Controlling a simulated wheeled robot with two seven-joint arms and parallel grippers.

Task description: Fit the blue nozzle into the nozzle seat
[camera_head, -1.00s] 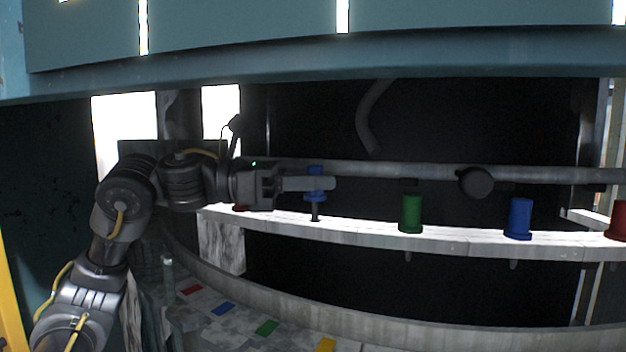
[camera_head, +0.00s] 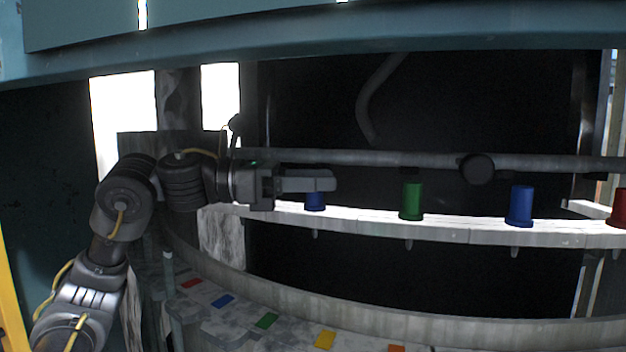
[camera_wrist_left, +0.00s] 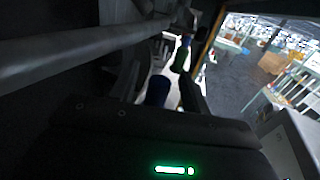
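The blue nozzle (camera_head: 316,202) stands upright on the pale curved rail, its flange at the rail's top face and a thin tip showing under the rail. The seat itself is hidden beneath it. My left gripper (camera_head: 318,181) is just above, its fingers overlapping the nozzle's upper part. In the left wrist view the blue nozzle (camera_wrist_left: 157,91) lies between the two fingers, with pale gaps beside it, so the gripper looks open. A second blue nozzle (camera_head: 520,205) stands further right on the rail. My right gripper is not in view.
A green nozzle (camera_head: 412,200) and a red nozzle (camera_head: 619,205) also stand on the rail (camera_head: 450,228). A grey horizontal pipe (camera_head: 400,160) with a round dark knob (camera_head: 477,168) runs behind. Coloured tiles, one yellow (camera_head: 325,340), lie below. A teal beam (camera_head: 330,58) crosses above.

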